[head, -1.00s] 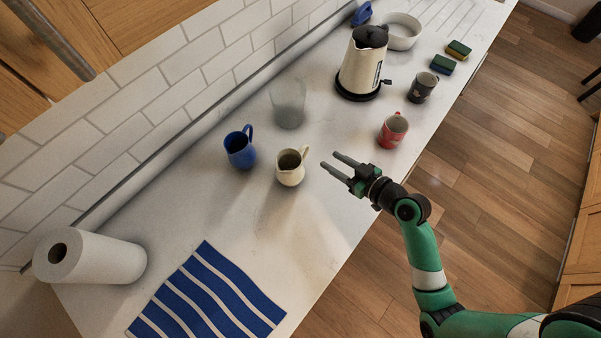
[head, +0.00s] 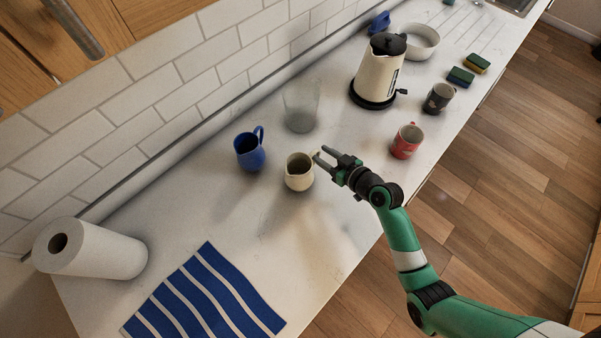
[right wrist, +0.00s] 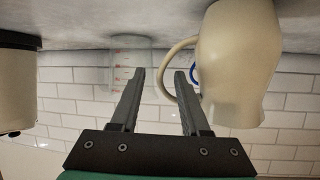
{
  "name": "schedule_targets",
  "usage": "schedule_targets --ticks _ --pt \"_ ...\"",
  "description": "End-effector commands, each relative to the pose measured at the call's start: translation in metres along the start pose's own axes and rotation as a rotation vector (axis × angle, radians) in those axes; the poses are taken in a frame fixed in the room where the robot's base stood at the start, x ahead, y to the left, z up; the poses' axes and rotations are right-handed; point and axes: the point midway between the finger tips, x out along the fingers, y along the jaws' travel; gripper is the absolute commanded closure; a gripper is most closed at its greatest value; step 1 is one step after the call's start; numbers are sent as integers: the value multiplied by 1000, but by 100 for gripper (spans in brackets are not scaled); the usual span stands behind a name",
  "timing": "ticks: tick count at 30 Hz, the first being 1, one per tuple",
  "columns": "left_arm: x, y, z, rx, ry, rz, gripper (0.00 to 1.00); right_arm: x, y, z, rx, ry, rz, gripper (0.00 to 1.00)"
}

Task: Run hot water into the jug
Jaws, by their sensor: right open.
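A cream jug (head: 298,174) stands upright on the counter, its handle towards my right gripper. My right gripper (head: 320,154) is open, with its fingertips at the handle. In the right wrist view the cream jug (right wrist: 235,65) fills the right side, and its looped handle (right wrist: 168,66) overlaps the gap between the open fingers (right wrist: 160,72); I cannot tell whether they touch. A blue jug (head: 249,152) stands to the left of the cream one, mostly hidden behind it in the wrist view. A clear measuring container (head: 301,108) with red marks stands behind them. My left gripper is out of view.
A cream kettle (head: 377,73) stands on its black base farther back. A red mug (head: 407,142), a dark mug (head: 438,98), sponges (head: 461,76) and a white bowl (head: 423,41) are beyond. A sink edge (head: 514,5) shows top right. Paper towel (head: 95,248) and striped cloth (head: 205,297) lie nearer.

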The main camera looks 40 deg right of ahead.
Motion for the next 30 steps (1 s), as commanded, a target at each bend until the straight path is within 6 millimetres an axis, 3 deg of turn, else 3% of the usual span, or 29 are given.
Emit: schedule_targets --ticks 4,11,18,30 --pt "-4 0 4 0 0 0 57 18 -1 1 0 -1 -1 54" --pt "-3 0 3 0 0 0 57 19 0 0 0 -1 0 56" --pt "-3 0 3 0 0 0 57 19 0 1 0 -1 0 99" --pt "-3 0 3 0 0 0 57 19 0 0 1 0 0 100"
